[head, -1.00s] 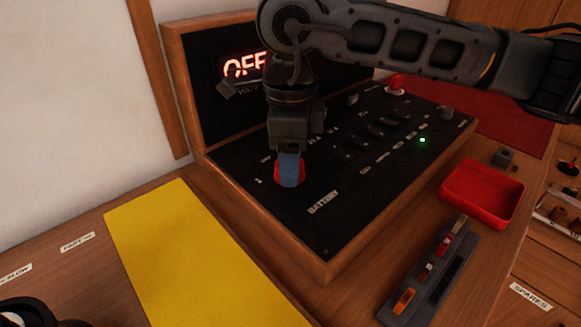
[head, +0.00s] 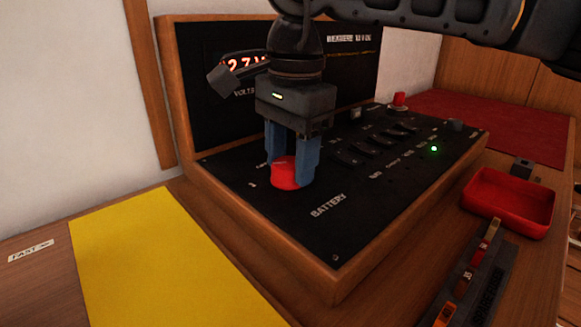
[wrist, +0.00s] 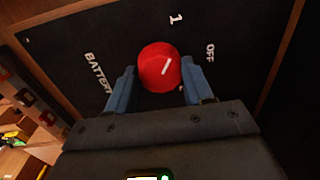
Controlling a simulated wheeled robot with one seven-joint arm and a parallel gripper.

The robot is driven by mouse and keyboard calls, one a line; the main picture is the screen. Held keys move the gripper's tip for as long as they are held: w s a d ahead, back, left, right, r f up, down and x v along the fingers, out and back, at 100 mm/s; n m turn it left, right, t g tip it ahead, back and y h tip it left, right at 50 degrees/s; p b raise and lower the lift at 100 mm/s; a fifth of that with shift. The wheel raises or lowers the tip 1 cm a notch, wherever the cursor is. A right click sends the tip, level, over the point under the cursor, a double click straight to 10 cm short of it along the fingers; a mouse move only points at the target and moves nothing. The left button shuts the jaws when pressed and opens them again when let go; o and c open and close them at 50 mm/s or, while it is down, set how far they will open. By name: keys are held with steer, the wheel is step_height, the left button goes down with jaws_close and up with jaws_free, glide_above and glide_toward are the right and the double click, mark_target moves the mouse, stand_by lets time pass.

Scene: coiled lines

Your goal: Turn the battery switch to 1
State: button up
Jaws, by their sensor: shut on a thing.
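The battery switch is a red round knob (head: 285,174) with a white mark, on the black panel (head: 330,235) above the BATTERY label (head: 328,205). My gripper (head: 292,165) points down over it, its two blue fingers closed on opposite sides of the knob. In the wrist view the knob (wrist: 157,68) sits between the fingers (wrist: 160,87). Its white mark points up and slightly right, close to the direction of the printed 1 (wrist: 175,19) and away from OFF (wrist: 210,52). The voltage display (head: 240,64) is lit with red digits, partly hidden by my wrist.
Several black switches (head: 370,145) and a lit green lamp (head: 434,148) are farther right on the panel. A red tray (head: 508,203) and a fuse rack (head: 470,275) lie right of the wood-framed console. A yellow mat (head: 150,260) lies flat at left.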

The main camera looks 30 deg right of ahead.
mark_target(294, 163)
steer(key=shift+n, duration=0.5)
steer(key=o, duration=1)
steer(key=shift+o, duration=0.2)
steer(key=shift+r, duration=0.1)
steer(key=r, duration=0.7)
steer(key=shift+s+r+p, duration=0.2)
steer(key=shift+r+p, duration=0.1)
steer(key=shift+r, duration=0.05)
steer(key=shift+d, duration=0.1)
